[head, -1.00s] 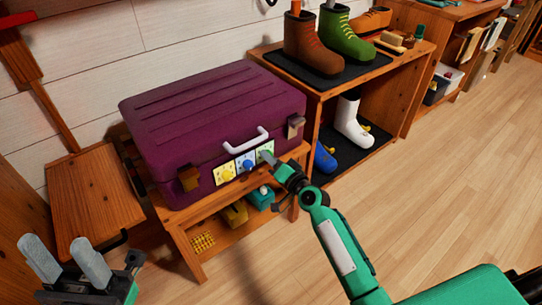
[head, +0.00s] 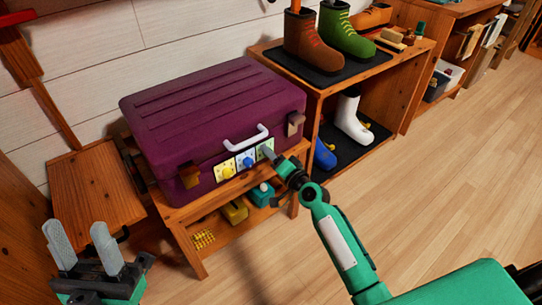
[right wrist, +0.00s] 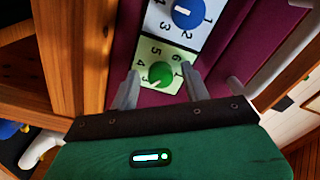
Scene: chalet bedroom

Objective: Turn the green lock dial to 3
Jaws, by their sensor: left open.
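The purple suitcase (head: 210,115) lies on a low wooden bench with three dial plates on its front: yellow (head: 227,171), blue (head: 247,161) and green at the right. In the right wrist view the green dial (right wrist: 161,73) sits on a pale green numbered plate (right wrist: 166,58). Its white mark points to the lower left, close to the 3; I cannot tell the exact setting. My right gripper (right wrist: 160,88) is open, one finger on each side of the green dial with small gaps. My left gripper (head: 80,236) is open and empty, far from the suitcase.
A shoe shelf (head: 400,85) with boots stands right of the suitcase. The wooden bench (head: 190,235) holds small yellow and teal things below. A wooden seat (head: 95,195) stands left. The floor (head: 450,180) at right is clear.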

